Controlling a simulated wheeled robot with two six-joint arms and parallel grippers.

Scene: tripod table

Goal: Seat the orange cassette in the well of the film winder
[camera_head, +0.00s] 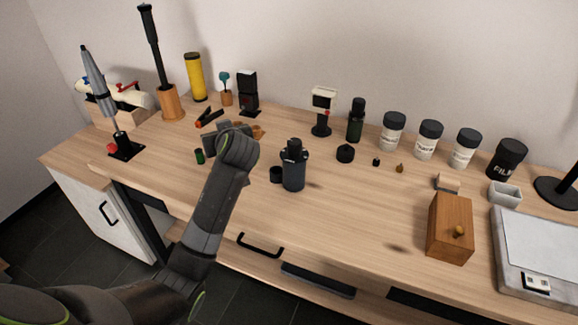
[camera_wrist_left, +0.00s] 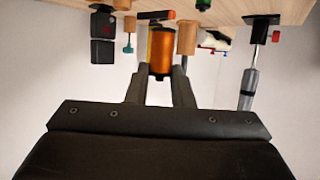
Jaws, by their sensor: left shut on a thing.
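The orange cassette (camera_wrist_left: 161,50) is a translucent orange cylinder with dark ends, seen in the left wrist view. My left gripper (camera_wrist_left: 160,66) is shut on it, one finger on each side. My right gripper is in neither view.
A small black cylinder (camera_head: 276,174) stands beside the dark device. A black-and-orange clip (camera_head: 209,117), a yellow cylinder (camera_head: 195,78) and a black stacked block (camera_head: 248,93) are at the back left. A wooden box with a knob (camera_head: 449,228) is at the right. The front middle is clear.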

